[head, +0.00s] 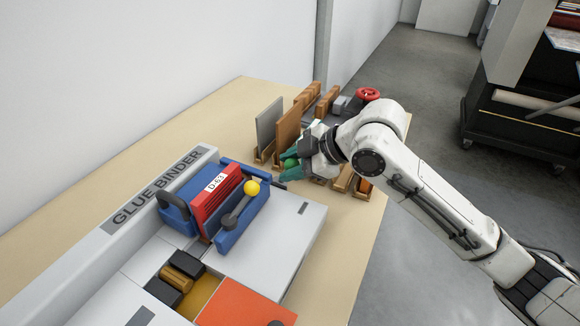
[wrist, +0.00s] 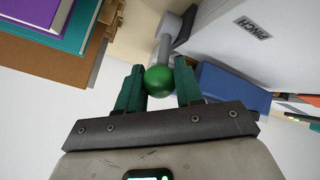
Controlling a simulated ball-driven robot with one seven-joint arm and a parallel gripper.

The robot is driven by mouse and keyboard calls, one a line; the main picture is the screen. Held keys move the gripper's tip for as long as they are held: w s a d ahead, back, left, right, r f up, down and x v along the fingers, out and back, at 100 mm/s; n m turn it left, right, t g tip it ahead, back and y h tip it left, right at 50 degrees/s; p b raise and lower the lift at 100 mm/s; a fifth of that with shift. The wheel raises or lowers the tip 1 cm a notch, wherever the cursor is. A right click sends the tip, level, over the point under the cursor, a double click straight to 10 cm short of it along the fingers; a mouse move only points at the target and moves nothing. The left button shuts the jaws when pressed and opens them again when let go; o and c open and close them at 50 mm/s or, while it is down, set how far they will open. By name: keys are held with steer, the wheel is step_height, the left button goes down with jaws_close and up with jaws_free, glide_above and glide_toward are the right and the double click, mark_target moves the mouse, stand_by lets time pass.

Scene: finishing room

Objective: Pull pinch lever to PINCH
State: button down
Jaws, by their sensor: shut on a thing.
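The pinch lever shows in the wrist view as a grey rod (wrist: 165,45) with a round green knob (wrist: 159,80) at its end. A PINCH label (wrist: 252,28) is on the pale machine side to the right of the lever. My gripper (wrist: 159,70) has its two green fingers on either side of the knob and is shut on it. In the head view my gripper (head: 291,167) is at the far right end of the glue binder (head: 275,235), with a bit of the green knob (head: 290,163) showing. The rod is hidden there.
Boards and wooden blocks (head: 288,130) stand beyond my gripper, near a red handwheel (head: 368,94). The tan table (head: 235,105) is clear along the wall.

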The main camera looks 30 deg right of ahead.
steer(key=c, duration=1.1)
jaws_free()
steer(key=v, duration=1)
steer(key=shift+s+d+r, duration=0.15)
steer(key=shift+s+r, duration=0.05)
steer(key=shift+r, duration=0.05)
